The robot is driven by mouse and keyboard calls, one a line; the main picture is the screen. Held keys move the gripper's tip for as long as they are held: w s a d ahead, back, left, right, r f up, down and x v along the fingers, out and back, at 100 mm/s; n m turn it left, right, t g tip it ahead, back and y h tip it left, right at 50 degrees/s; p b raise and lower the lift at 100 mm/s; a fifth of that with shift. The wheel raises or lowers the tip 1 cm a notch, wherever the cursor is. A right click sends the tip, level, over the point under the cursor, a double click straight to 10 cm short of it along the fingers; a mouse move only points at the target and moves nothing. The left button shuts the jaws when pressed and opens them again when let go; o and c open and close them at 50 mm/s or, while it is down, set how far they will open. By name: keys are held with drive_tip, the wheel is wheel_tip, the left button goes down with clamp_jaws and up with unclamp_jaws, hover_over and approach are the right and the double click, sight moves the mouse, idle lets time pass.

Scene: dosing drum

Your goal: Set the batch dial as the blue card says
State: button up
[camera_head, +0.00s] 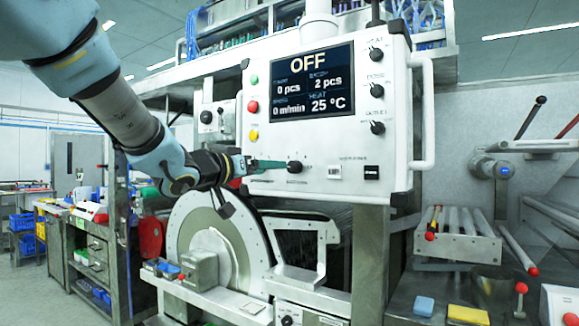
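The white control panel (330,140) stands upright in front of me. Its screen (312,84) reads OFF, 0 pcs, batch 2 pcs, 0 m/min and heat 25 °C. A black dial (294,166) sits low on the panel; its label is too small to read. Three more black dials, the top one (376,54), run down the right side. My gripper (280,165) reaches in from the left with green fingers pointing at the low dial, close to it; I cannot tell whether they touch it or how wide they are. A small blue card-like piece (424,306) lies on the bench; no writing shows.
Green, red and yellow buttons, the red one (253,106), line the panel's left side. A tall handle (428,115) stands at its right edge. Below is a large round drum (215,245). A yellow piece (468,315) and a dark cup (490,288) sit on the bench.

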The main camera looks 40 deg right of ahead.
sight(291, 167)
drive_tip(key=d, duration=0.2)
drive_tip(key=w+d+p, duration=0.1)
drive_tip(key=d, duration=0.2)
drive_tip(key=w+d+p, duration=0.1)
drive_tip(key=d, duration=0.2)
drive_tip(key=shift+d, duration=0.25)
drive_tip(key=shift+s, duration=0.1)
drive_tip(key=shift+c, duration=0.2)
clamp_jaws()
